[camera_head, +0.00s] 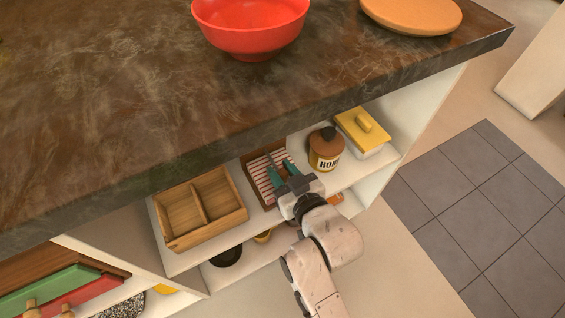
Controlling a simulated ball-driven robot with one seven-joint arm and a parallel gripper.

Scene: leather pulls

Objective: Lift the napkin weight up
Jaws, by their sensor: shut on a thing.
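A dark wooden napkin holder (245,164) stands on the open shelf under the counter. Red-and-white striped napkins (262,183) lie in it. My gripper (279,170) reaches in from the front right, with its teal fingers over the napkins. A thin dark bar (270,159), which looks like the napkin weight, shows at the fingertips. My gripper is shut on it. Most of the weight is hidden by the fingers, and I cannot tell whether it touches the napkins.
A two-compartment wooden box (205,235) is left of the holder. A honey jar (325,150) and a yellow-lidded container (362,133) stand to its right. The counter edge (300,120) overhangs the shelf. A red bowl (250,35) and wooden board (412,14) sit on top.

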